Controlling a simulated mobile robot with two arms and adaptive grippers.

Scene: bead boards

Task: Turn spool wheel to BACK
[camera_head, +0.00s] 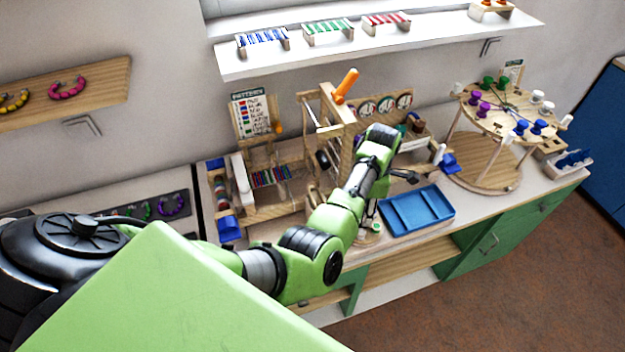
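The spool wheel (508,112) is a round wooden disc raised on legs over a round wooden base (484,168), at the right end of the bench. Purple spools (479,105) stand on its left side, green spools (489,83) at the far side, white spools (543,103) at the right and blue spools (530,128) at the near side. Any BACK marking is too small to read. One green arm comes in from the left; my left gripper (404,177) is dark, partly hidden by its arm, left of the wheel and apart from it. My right gripper is out of view.
A wooden frame with an orange handle (345,86) stands behind the arm. A blue tray (416,210) lies at the bench's front edge. A blue-and-white piece (446,160) sits between gripper and wheel. A small sign (513,71) stands behind the wheel. A shelf hangs above.

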